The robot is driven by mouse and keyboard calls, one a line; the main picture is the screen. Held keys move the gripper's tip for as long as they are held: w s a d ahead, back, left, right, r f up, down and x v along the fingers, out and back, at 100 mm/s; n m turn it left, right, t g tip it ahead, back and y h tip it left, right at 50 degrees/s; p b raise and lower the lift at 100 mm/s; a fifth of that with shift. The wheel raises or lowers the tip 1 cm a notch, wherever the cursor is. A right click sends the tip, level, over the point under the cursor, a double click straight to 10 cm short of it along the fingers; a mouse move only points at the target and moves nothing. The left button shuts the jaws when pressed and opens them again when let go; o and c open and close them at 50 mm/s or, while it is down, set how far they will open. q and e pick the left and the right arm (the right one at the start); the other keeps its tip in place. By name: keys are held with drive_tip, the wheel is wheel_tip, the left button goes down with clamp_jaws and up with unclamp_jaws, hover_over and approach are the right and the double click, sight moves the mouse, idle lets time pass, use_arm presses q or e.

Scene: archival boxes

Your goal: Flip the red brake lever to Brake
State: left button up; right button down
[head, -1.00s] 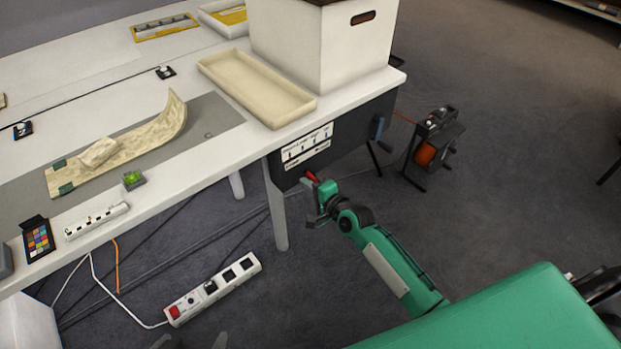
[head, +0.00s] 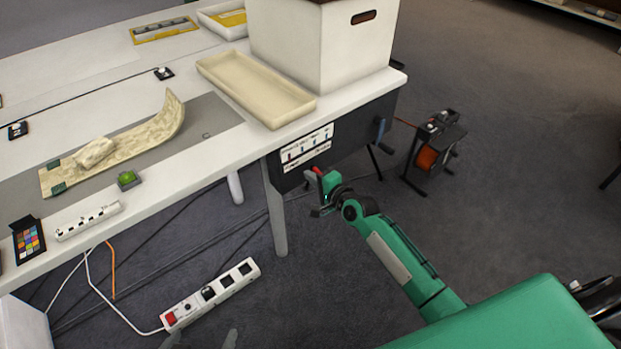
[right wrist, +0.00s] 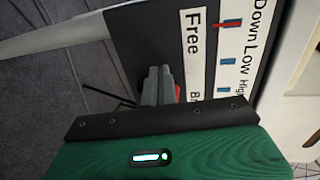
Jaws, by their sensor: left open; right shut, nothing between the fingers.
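The red brake lever (head: 318,172) sticks out from the dark control panel (head: 346,140) at the table's end. It also shows in the right wrist view (right wrist: 177,92), partly hidden behind my fingers, level with the partly covered "Br" label (right wrist: 195,92) and below the "Free" label (right wrist: 193,35). Its exact setting is hard to tell. My right gripper (head: 317,207) is shut and empty, right beside the lever; its grey fingers show in the right wrist view (right wrist: 157,85). Whether they touch the lever is unclear. My left gripper (head: 202,337) is open at the bottom edge, only its fingertips showing.
A white box (head: 320,50) and a cream tray (head: 257,90) stand on the table above. A table leg (head: 275,215) is left of my right gripper. A power strip (head: 211,294) lies on the floor.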

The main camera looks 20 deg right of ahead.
drive_tip(key=shift+w+d+b, duration=0.3)
drive_tip(key=shift+d+b, duration=0.1)
drive_tip(key=shift+d, duration=0.5)
drive_tip(key=shift+s+r+p, duration=0.15)
drive_tip(key=shift+s+p, duration=0.3)
drive_tip(key=s+p, duration=0.2)
drive_tip(key=s, duration=0.4)
drive_tip(key=shift+s+d+p, duration=0.2)
drive_tip(key=shift+p, duration=0.15)
